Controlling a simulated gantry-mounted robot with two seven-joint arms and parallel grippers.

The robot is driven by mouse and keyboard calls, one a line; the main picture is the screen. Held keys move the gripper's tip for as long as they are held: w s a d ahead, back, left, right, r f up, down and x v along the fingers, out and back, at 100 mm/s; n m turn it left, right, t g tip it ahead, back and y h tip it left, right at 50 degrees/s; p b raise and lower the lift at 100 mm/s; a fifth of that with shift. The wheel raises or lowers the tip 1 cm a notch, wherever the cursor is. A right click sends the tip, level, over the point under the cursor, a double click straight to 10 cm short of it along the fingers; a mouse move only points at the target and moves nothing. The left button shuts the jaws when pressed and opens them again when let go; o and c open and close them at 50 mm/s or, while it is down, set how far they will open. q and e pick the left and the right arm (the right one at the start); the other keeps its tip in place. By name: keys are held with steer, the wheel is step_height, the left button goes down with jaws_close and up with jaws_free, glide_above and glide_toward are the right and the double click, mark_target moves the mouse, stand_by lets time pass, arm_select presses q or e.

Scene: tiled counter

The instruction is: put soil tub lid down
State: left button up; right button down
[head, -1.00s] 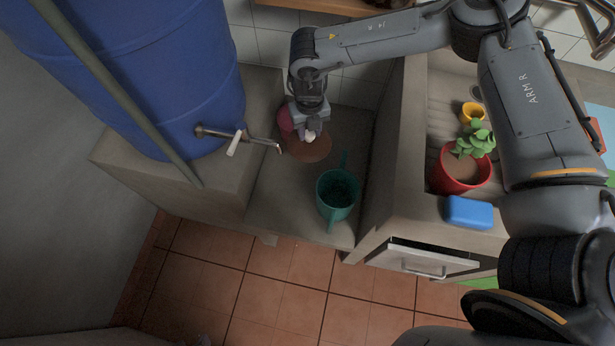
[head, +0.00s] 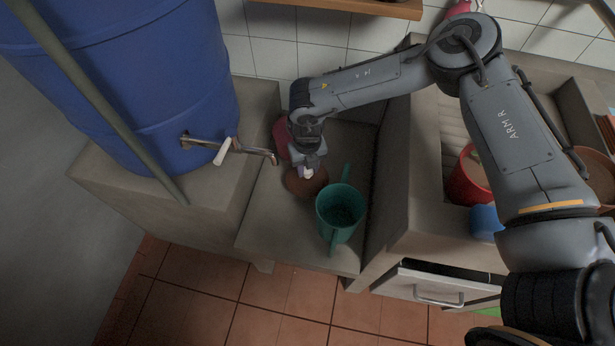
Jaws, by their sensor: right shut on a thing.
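The soil tub lid is a brown round disc (head: 305,187) with a pale knob on top. My right gripper (head: 307,170) is over the disc, shut on the lid at its knob. The lid is low over the grey ledge, left of the green watering can; I cannot tell whether it touches the ledge. A dark pink tub-like thing (head: 281,137) shows behind the gripper, partly hidden by my right arm; I cannot tell for sure that it is the soil tub. My left gripper is not in view.
The green watering can (head: 340,212) stands close to the lid's right side. A blue barrel (head: 120,75) with a metal tap (head: 228,150) is at left. Bare ledge lies in front of the lid.

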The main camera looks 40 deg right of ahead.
mark_target(308, 173)
step_height(308, 173, down, 4)
steer(key=shift+r+b, duration=0.15)
steer(key=shift+b, duration=0.8)
steer(key=shift+f, duration=0.5)
steer(key=c, duration=0.7)
jaws_free()
steer(key=shift+c, duration=0.2)
steer(key=shift+r, duration=0.1)
